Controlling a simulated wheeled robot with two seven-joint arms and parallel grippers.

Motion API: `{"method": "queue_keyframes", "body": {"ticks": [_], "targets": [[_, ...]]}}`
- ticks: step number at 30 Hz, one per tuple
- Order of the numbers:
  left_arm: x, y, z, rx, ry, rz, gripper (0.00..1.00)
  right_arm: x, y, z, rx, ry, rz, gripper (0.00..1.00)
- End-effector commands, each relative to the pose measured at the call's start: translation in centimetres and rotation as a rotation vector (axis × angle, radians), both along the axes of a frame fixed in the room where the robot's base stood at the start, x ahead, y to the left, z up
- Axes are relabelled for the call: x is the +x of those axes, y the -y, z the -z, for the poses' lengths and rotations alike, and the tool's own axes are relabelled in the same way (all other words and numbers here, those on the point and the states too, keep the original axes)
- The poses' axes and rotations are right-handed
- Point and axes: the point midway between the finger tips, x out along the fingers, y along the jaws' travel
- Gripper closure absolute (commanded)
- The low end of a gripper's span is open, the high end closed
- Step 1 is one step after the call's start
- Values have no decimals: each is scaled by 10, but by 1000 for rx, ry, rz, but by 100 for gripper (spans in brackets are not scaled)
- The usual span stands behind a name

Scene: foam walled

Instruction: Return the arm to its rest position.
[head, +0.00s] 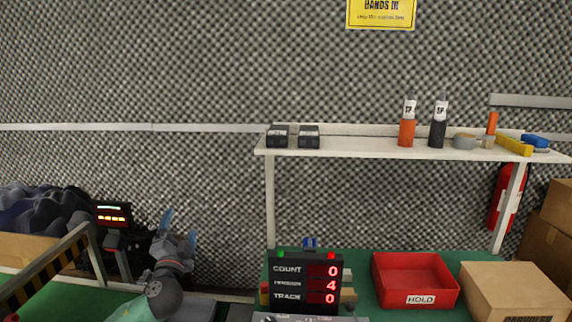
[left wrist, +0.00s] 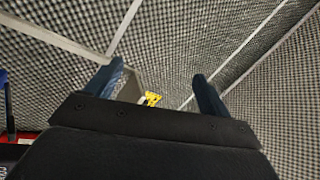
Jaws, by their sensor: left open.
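My left gripper (head: 180,224) is at the lower left of the head view, raised in front of the foam wall with its blue fingers pointing up. The left wrist view shows its two blue fingers (left wrist: 157,92) spread apart with nothing between them. It touches nothing that I can see. My right gripper is in neither view.
A count display (head: 306,282) stands on the green table, with a red HOLD bin (head: 416,280) and a cardboard box (head: 512,290) to its right. A shelf (head: 380,153) with bottles is above. A striped barrier (head: 48,268) and a small lit panel (head: 112,215) are left of my gripper.

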Motion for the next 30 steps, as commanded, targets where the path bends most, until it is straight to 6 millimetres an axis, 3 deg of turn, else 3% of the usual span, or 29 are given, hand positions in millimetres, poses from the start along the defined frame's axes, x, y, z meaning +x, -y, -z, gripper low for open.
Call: {"method": "queue_keyframes", "body": {"ticks": [3, 7, 12, 15, 24, 30], "targets": [[-17, -9, 30, -129, -173, -122, 18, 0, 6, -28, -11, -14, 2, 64], [-51, -6, 81, -263, -432, -221, 18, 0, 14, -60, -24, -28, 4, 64], [-119, 20, 150, -432, -798, -267, 18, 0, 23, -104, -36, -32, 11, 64], [-159, 40, 177, -528, -963, -259, 18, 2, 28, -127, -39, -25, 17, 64], [-260, 96, 218, -774, -1249, -180, 18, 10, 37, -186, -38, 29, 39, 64], [-318, 114, 236, -897, -1347, -206, 18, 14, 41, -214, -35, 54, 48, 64]]}}
